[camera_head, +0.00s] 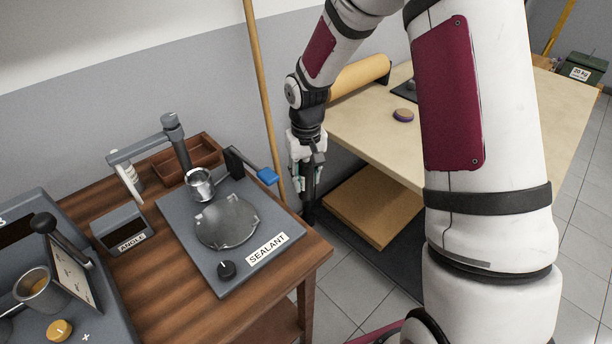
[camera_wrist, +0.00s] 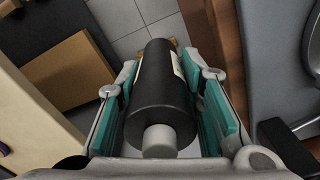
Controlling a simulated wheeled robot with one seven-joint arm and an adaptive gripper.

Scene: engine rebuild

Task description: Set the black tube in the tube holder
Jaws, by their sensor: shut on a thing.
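My gripper (camera_head: 307,168) is shut on the black tube (camera_head: 309,187), which hangs below it just off the right edge of the wooden bench. In the wrist view the black tube (camera_wrist: 162,95) lies between the teal finger pads, with its pale grey end cap toward the camera and a white label on its side. A short open metal cup (camera_head: 200,184), which looks like the tube holder, stands over the sealant station (camera_head: 210,255) by its grey post. The cup looks empty and is left of my gripper, apart from it.
The sealant station carries a round metal plate (camera_head: 227,222), a black knob (camera_head: 226,269) and a black lever with a blue pad (camera_head: 267,176). A wooden pole (camera_head: 262,90) stands behind the bench. A pale table (camera_head: 450,140) is right of my gripper.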

